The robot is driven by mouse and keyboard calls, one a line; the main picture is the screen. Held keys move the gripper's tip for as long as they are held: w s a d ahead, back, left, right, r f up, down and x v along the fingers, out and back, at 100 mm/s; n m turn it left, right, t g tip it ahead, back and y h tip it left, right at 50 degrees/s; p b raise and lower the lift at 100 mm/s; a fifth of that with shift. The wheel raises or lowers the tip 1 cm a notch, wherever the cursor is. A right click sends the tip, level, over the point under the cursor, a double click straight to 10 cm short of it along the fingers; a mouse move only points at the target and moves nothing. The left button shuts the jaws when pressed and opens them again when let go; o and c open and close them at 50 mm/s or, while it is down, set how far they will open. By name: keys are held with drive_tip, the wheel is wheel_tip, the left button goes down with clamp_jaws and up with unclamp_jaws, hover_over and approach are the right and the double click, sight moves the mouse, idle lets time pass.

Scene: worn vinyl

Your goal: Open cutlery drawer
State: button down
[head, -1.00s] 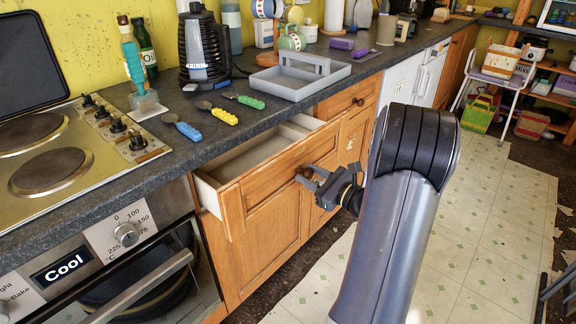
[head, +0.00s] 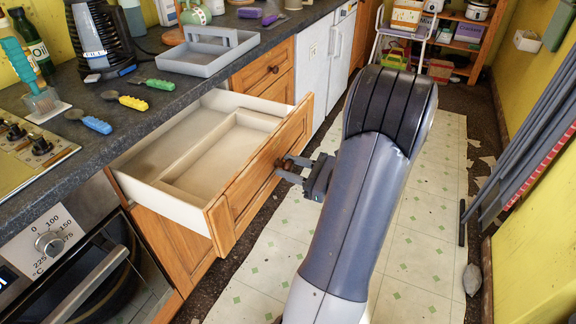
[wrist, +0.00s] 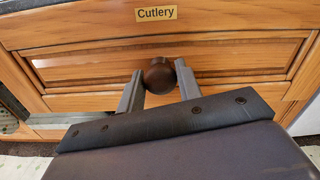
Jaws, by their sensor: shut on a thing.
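The cutlery drawer (head: 262,178) has a wooden front and stands well out from the cabinet. Its pale inside, with a divider (head: 196,158), looks empty. In the wrist view a "Cutlery" label (wrist: 156,13) is on the wood above the round dark knob (wrist: 160,75). My gripper (wrist: 159,82) is shut on this knob, with one finger on each side. In the head view my gripper (head: 285,167) is at the middle of the drawer front, and its fingers partly hide the knob.
A grey tray (head: 208,57) and spoons and a fork with coloured handles, such as the yellow one (head: 132,102), lie on the worktop above. The oven (head: 95,265) is to the left. Tiled floor (head: 250,272) lies before the drawer; the yellow wall (head: 540,230) is at right.

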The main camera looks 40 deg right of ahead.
drive_tip(key=c, duration=1)
unclamp_jaws()
drive_tip(key=shift+o, duration=0.2)
drive_tip(key=p+v, duration=0.1)
drive_tip(key=v, duration=0.9)
drive_tip(key=shift+s, duration=0.35)
drive_tip(key=shift+d, duration=0.1)
drive_tip(key=shift+b+x, duration=0.55)
drive_tip(key=shift+x, duration=5.3)
